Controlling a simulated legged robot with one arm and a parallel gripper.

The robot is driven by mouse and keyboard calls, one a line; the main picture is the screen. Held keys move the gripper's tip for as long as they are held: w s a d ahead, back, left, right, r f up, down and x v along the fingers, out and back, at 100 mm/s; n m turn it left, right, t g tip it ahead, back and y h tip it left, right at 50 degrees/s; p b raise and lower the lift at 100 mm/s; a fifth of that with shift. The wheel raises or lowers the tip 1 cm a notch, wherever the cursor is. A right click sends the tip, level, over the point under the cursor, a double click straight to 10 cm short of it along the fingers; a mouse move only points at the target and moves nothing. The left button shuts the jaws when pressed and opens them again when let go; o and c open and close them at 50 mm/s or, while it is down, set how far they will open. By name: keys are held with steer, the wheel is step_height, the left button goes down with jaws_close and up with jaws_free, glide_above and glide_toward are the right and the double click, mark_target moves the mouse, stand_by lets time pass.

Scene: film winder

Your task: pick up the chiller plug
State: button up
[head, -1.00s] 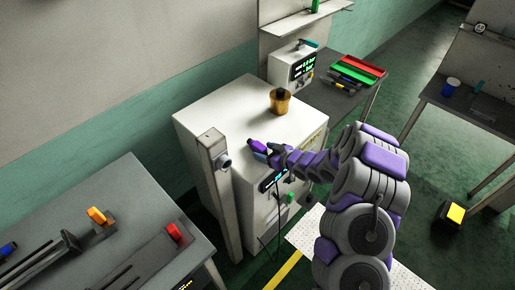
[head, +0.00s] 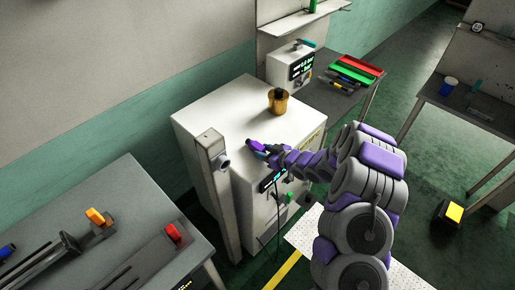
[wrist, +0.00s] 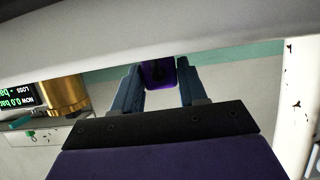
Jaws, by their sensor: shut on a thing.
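A purple plug-like piece (head: 252,144), which I take to be the chiller plug, is at the tip of my gripper (head: 259,149) near the front edge of the white cabinet's top. In the wrist view the purple piece (wrist: 158,73) sits between the blue fingers of my gripper (wrist: 158,80), with a dark part on its face. The gripper is shut on it. I cannot tell whether the piece touches the cabinet.
The white cabinet (head: 225,105) carries a brass cylinder (head: 278,103). A grey post (head: 218,190) stands at its left front corner. A grey bench (head: 120,215) is at lower left. A display box (head: 285,70) stands behind on a dark table.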

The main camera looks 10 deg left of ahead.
steer(key=shift+r, duration=0.1)
steer(key=shift+r, duration=0.55)
step_height(320, 180, up, 3)
steer(key=shift+f+p, duration=0.1)
steer(key=shift+p, duration=0.4)
steer(key=s+d+r, duration=0.1)
steer(key=s+d, duration=0.3)
steer(key=s, duration=1.1)
steer(key=shift+s, duration=0.25)
steer(key=o, duration=0.7)
steer(key=c, duration=0.6)
steer(key=shift+w, duration=0.1)
